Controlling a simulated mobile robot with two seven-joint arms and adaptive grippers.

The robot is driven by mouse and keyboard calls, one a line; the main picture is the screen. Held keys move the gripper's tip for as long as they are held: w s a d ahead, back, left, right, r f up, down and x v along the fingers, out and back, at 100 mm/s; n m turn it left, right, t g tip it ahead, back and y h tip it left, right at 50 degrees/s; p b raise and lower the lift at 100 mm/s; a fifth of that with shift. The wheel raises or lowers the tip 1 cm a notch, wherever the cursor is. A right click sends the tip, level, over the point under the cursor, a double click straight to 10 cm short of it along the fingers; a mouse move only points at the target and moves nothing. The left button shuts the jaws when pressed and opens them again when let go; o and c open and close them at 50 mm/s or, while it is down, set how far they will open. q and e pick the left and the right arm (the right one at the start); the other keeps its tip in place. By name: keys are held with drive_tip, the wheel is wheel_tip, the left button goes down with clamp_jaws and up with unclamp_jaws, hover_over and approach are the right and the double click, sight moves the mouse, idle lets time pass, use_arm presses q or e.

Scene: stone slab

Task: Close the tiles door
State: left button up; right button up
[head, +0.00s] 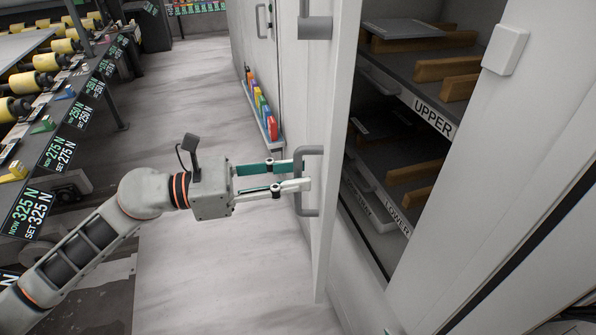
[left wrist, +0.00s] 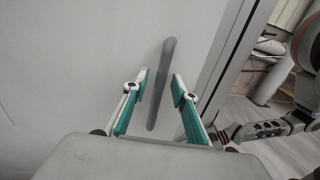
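The white cabinet door (head: 333,110) stands open, swung out to the left of the cabinet, with its shelves exposed. Its grey bar handle (head: 310,205) is on the door's left face. My left gripper (head: 304,174) is at this handle, its fingers apart. In the left wrist view the handle (left wrist: 157,100) runs upright between the open fingertips (left wrist: 160,80); I cannot tell whether either finger touches it. Part of my right arm (left wrist: 308,45) shows at the right of the left wrist view, but its finger state is not clear.
The cabinet has an upper shelf (head: 436,118) and a lower shelf (head: 399,219), labelled, with wooden pieces. A ledge of coloured items (head: 262,108) lies beyond the door. A roller conveyor (head: 60,75) runs along the left. The floor (head: 190,75) between is clear.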

sight(322, 172)
use_arm(q)
drive_tip(key=shift+w+d, duration=0.1)
drive_tip(key=shift+d, duration=0.5)
use_arm(e)
drive_tip(key=shift+s, duration=0.25)
drive_tip(key=shift+w, duration=0.1)
